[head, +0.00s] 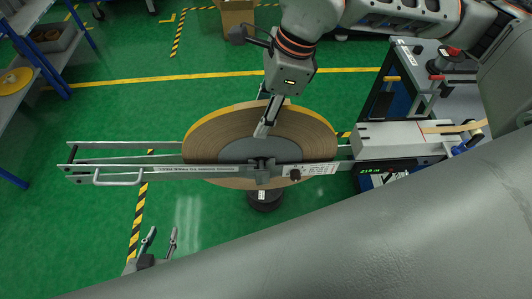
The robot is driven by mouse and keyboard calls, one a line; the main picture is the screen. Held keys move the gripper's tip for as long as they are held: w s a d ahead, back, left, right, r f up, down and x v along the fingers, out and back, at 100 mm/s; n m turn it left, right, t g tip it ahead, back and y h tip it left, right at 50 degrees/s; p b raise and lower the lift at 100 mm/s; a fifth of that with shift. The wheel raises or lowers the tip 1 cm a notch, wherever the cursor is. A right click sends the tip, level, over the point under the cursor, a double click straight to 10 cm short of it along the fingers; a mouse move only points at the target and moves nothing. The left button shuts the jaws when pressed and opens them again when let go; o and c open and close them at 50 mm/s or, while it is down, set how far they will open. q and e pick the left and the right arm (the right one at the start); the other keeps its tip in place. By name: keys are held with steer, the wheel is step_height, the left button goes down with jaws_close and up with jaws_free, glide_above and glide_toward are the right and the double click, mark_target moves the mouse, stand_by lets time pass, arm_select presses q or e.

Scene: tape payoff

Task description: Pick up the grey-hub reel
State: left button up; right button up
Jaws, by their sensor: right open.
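The grey-hub reel (213,137) is a large disc of brown tape with a yellow band along its upper edge. Its grey hub (240,150) shows in the middle. It sits in the metal payoff frame (122,172), whose front bar crosses it. My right gripper (264,115) is at the reel's top edge. One finger lies in front of the tape, reaching to the hub; the other is mostly hidden, seemingly behind the rim. It is open; contact cannot be told. My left gripper (160,240) is low at the left, open and empty, apart from the frame.
A machine box with a green display (370,171) stands right of the frame. A cart (425,75) stands behind it. A shelf at the left holds a yellow reel (13,80) and a bin (48,38). A cardboard box (238,18) is at the back. Green floor is clear at left.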

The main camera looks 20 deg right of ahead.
mark_target(253, 132)
steer(key=shift+x, duration=1)
steer(key=shift+p+x, duration=0.55)
steer(key=shift+x, duration=1.95)
steer(key=shift+w, duration=0.15)
jaws_close()
steer(key=shift+w+r, duration=0.1)
